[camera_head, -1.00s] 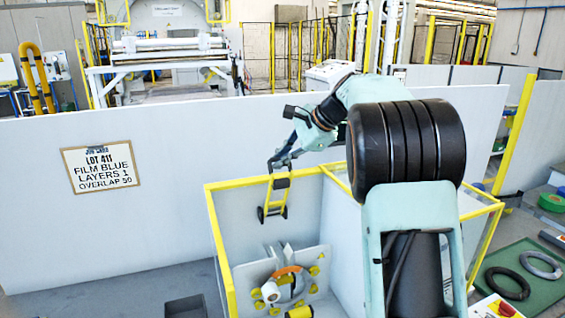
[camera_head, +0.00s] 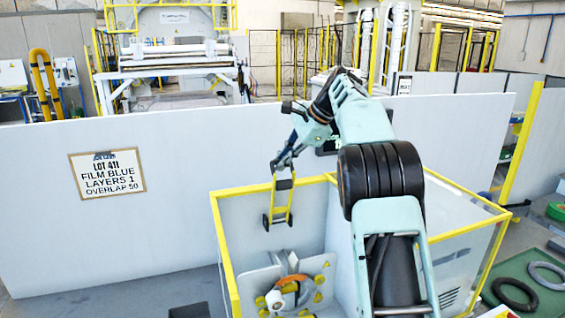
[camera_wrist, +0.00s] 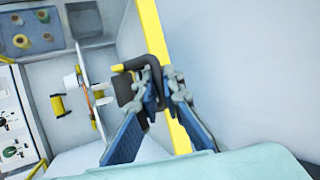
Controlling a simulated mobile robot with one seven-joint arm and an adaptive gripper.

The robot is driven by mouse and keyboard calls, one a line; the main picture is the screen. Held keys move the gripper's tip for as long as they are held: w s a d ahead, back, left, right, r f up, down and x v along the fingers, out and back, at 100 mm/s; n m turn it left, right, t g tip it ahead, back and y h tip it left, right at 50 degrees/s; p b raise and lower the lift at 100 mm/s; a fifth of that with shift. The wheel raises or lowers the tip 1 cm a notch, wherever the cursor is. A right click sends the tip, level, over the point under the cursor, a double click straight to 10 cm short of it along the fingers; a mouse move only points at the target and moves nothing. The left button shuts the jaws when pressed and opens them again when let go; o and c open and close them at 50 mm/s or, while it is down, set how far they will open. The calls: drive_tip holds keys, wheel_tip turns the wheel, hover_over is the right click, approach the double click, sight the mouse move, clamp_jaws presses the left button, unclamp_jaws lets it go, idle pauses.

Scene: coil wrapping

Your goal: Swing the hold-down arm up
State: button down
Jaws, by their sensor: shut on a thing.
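The hold-down arm (camera_head: 281,205) is a yellow bar with black parts at its ends. In the head view it stands nearly upright, slightly tilted, above the wrapping ring (camera_head: 292,286) inside the yellow-edged enclosure. My gripper (camera_head: 283,163) is at the top end of this bar. In the wrist view the blue fingers of my gripper (camera_wrist: 154,100) are closed together at a dark bent handle (camera_wrist: 128,66). The exact contact is partly hidden by the fingers. The ring also shows edge-on in the wrist view (camera_wrist: 91,90), left of the fingers.
The enclosure's yellow rim (camera_head: 224,246) runs around the work area, and its bar (camera_wrist: 152,28) passes close behind my fingers. A long pale barrier (camera_head: 190,240) stands behind. A yellow spool (camera_wrist: 57,105) and a control panel (camera_wrist: 14,125) are at left in the wrist view. Rings (camera_head: 514,294) lie on a green mat.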

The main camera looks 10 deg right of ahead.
idle(0.3)
drive_tip(key=c, duration=2)
unclamp_jaws()
drive_tip(key=shift+c, duration=0.2)
drive_tip(key=v, duration=1.2)
drive_tip(key=shift+f, duration=0.15)
